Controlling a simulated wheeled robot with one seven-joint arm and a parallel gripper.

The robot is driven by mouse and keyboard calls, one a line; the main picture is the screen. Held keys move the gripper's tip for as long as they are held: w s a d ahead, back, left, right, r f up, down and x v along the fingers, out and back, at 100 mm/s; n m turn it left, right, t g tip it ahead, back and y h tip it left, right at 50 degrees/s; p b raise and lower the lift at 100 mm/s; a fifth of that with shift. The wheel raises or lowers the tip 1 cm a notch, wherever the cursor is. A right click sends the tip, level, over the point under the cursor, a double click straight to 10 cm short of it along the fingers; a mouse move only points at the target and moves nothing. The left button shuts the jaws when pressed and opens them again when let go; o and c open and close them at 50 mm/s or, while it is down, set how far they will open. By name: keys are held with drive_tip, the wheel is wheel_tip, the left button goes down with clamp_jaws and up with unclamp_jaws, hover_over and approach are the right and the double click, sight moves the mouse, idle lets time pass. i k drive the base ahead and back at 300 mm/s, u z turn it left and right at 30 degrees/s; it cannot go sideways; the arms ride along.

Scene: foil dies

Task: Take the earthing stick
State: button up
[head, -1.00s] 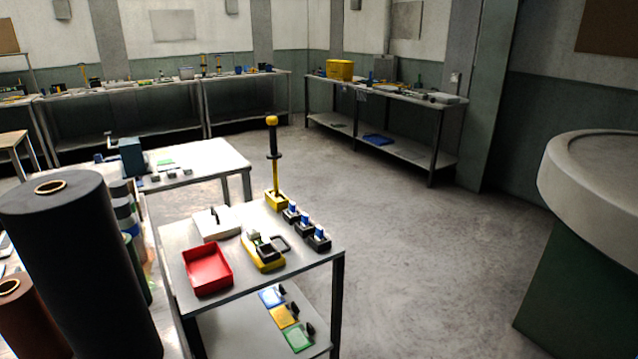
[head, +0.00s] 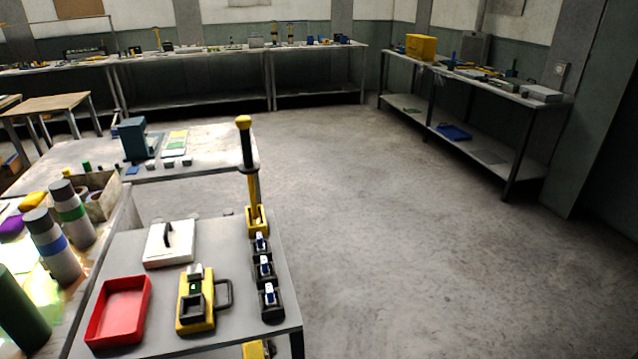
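The earthing stick (head: 247,160) stands upright in a yellow holder (head: 258,220) at the far right corner of the grey trolley top (head: 215,262). It has a yellow knob on top, a black grip with a collar below it, and a yellow lower shaft. Its lower end is hidden in the holder. My gripper is not in view.
A red tray (head: 118,310), a white box with a black handle (head: 170,243), a yellow device (head: 195,300) and several small blue-and-white items in black holders (head: 265,266) share the trolley top. Benches line the far walls. The floor (head: 400,230) to the right is clear.

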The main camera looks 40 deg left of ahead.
sight(249, 167)
drive_tip(key=u, duration=0.35)
drive_tip(key=i, duration=1.95)
drive_tip(key=u, duration=1.4)
drive_tip(key=i, duration=0.9)
drive_tip(key=u, duration=0.95)
